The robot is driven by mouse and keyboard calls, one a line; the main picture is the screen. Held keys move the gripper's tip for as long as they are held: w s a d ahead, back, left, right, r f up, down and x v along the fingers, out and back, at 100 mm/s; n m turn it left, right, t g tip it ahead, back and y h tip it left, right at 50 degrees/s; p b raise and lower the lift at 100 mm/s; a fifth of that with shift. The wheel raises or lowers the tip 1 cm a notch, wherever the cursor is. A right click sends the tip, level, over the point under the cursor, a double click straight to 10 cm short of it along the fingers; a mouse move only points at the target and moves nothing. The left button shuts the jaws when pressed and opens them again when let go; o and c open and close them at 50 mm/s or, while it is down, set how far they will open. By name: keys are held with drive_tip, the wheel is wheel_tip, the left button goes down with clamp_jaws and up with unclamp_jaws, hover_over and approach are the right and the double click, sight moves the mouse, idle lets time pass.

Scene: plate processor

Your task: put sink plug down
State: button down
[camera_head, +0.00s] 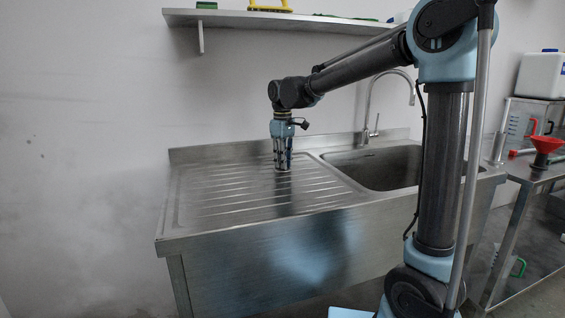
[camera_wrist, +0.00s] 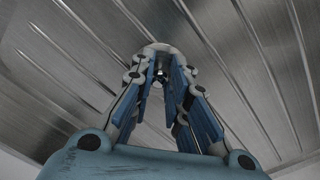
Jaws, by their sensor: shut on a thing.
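My gripper (camera_head: 283,166) points straight down over the ribbed drainboard (camera_head: 225,195), left of the sink basin. Its fingertips are at or just above the ribbed metal; I cannot tell whether there is contact. In the wrist view the blue and grey fingers (camera_wrist: 165,75) come together around a small pale, rounded thing (camera_wrist: 159,48), which I take to be the sink plug. The fingers hide most of it, so its full shape does not show. The sink basin (camera_head: 385,168) lies to the right, partly hidden behind my arm.
A curved tap (camera_head: 371,105) stands behind the basin. A wall shelf (camera_head: 270,19) runs above with a yellow item and green items. At the right a metal table holds a red funnel (camera_head: 546,145) and a white canister (camera_head: 541,75). The rest of the drainboard is clear.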

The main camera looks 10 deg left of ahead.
drive_tip(key=c, duration=1.6)
unclamp_jaws()
drive_tip(key=shift+o, duration=0.2)
wheel_tip(320, 180, up, 12)
drive_tip(key=shift+s, duration=0.2)
